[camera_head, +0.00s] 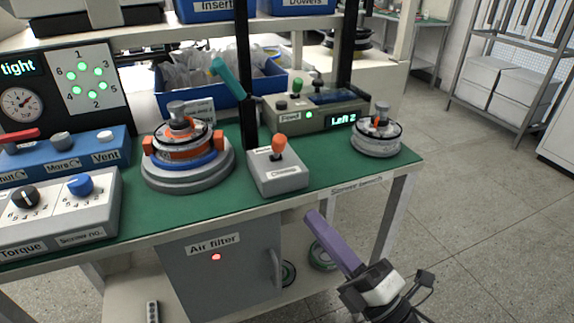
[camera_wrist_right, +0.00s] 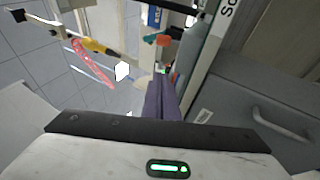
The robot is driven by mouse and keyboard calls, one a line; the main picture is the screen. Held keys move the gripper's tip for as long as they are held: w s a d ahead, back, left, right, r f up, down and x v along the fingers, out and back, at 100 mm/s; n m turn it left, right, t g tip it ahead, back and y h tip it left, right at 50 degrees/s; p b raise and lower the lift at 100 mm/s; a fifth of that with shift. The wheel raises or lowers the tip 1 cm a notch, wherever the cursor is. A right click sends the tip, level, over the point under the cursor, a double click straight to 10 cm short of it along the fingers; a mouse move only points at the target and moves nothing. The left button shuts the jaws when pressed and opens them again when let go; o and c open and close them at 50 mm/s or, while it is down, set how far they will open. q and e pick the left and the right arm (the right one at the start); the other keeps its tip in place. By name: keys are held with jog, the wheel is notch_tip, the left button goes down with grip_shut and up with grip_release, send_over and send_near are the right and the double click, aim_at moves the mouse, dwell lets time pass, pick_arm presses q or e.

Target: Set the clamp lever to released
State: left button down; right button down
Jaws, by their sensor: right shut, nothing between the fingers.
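The clamp lever (camera_head: 279,145) has an orange knob on a short stem. It stands on a small grey box (camera_head: 278,178) at the front edge of the green bench top, with a label that seems to read "Clamp". Which setting the lever is in I cannot tell. My right gripper (camera_head: 314,217) has purple fingers, shut and empty. It is in front of the bench, below and to the right of the grey box, apart from it. Its fingers also show in the right wrist view (camera_wrist_right: 161,100). My left gripper is not in view.
A round hub with orange parts (camera_head: 180,140) stands left of the box. A smaller round part (camera_head: 377,135) stands to the right. A black post (camera_head: 246,80) with a teal handle (camera_head: 228,78) rises behind the box. A grey cabinet (camera_head: 222,270) is below. The floor at right is clear.

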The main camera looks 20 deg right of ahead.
jog(key=p, duration=0.2)
send_near(277, 148)
jog(key=a, duration=0.1)
jog(key=w+a, duration=0.1)
jog(key=a, duration=0.1)
jog(key=w+a+r, duration=0.1)
jog(key=shift+a, duration=0.25)
jog(key=shift+w+d+r, duration=0.2)
jog(key=shift+w+d, duration=0.1)
jog(key=shift+w, duration=0.2)
jog(key=shift+w+d+r, duration=0.2)
jog(key=shift+w+d, duration=0.15)
jog(key=shift+w, duration=0.15)
jog(key=shift+w+d+r+p, duration=0.15)
jog(key=shift+w+d+p, duration=0.15)
jog(key=shift+w, duration=0.2)
